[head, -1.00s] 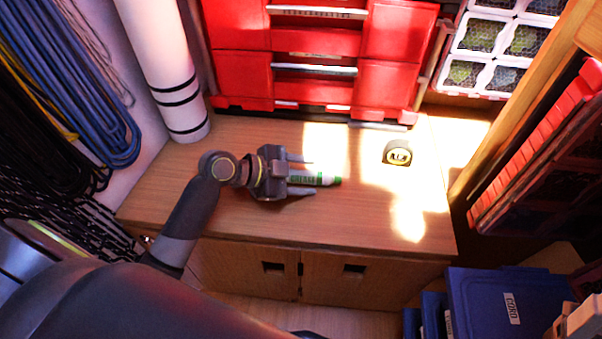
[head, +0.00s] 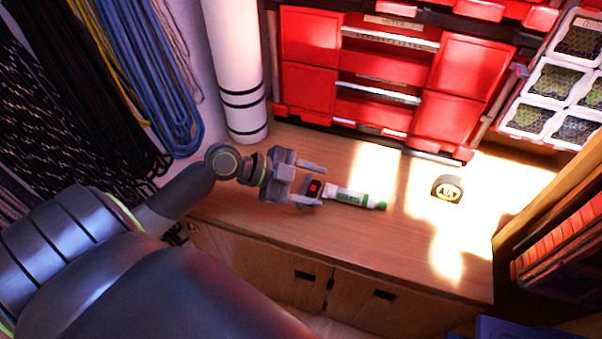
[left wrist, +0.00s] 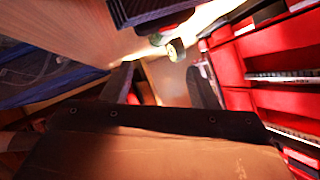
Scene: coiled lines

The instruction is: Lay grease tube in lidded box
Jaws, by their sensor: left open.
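The grease tube (head: 352,198), white with a green label and green cap, lies on the wooden cabinet top. My left gripper (head: 320,187) is open at the tube's left end, with its fingers pointing right. A small dark piece with a red patch (head: 315,188) shows between the fingers; I cannot tell whether it belongs to the tube. In the left wrist view, a dark ribbed thing (left wrist: 150,10) is at the top, with a bit of green beside it. I cannot make out a lidded box for certain. My right gripper is not in view.
Red drawers (head: 385,70) stand behind, and a white roll (head: 235,70) stands back left. Coiled lines (head: 110,80) hang at left. A blue thing (head: 520,328) shows at the bottom right edge.

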